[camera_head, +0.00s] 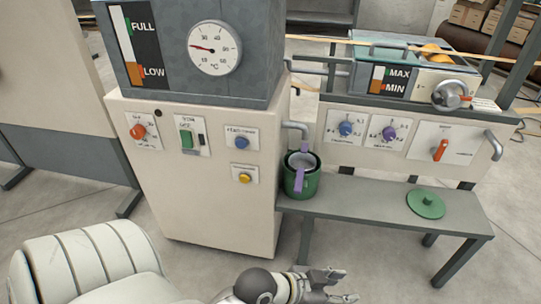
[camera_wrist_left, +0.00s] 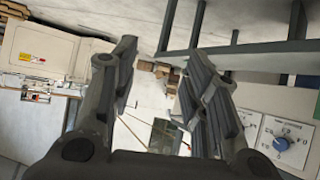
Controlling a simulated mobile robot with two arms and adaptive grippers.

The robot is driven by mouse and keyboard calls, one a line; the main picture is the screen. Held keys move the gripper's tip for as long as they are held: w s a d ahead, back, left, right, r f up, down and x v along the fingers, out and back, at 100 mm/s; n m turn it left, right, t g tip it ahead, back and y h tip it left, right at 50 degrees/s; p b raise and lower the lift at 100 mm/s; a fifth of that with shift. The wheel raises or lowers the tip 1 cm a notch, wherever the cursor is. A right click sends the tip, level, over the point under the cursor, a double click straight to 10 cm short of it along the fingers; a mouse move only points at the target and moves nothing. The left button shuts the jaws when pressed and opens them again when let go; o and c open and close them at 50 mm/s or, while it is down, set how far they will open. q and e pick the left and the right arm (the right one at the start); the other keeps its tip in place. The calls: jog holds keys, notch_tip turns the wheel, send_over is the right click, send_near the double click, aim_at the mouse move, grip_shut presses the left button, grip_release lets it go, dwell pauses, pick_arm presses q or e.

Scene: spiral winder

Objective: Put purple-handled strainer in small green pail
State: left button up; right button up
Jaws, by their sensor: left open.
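The small green pail (camera_head: 312,184) stands at the left end of the grey bench, below a bent metal spout. A grey strainer bowl (camera_head: 301,160) appears to sit in its mouth. A purple handle (camera_head: 299,182) shows against the pail's front, and a smaller purple piece shows above the rim. How deep the strainer sits is hard to tell. My left gripper (camera_head: 350,285) is open and empty, low in the head view, in front of the bench and apart from the pail. Its open fingers also show in the left wrist view (camera_wrist_left: 160,85). My right gripper is not in view.
A green round lid (camera_head: 426,204) lies on the bench (camera_head: 365,205), whose middle is clear. A cream cabinet (camera_head: 205,215) with knobs and a gauge stands left of the pail. A control panel (camera_head: 400,140) with dials and a red-handled switch rises behind the bench.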

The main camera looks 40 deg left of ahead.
pick_arm(q)
jog(key=s+a+f+n+g+y, duration=0.3)
jog(key=s+a+g+y, duration=0.2)
jog(key=s+a, duration=0.4)
jog(key=s, duration=0.3)
jog(key=shift+a+f+n+g+y, duration=0.15)
jog(key=shift+f+n+g+y, duration=0.15)
jog(key=shift+f+n+g, duration=0.1)
jog(key=shift+c, duration=0.6)
jog(key=shift+s+a, duration=0.1)
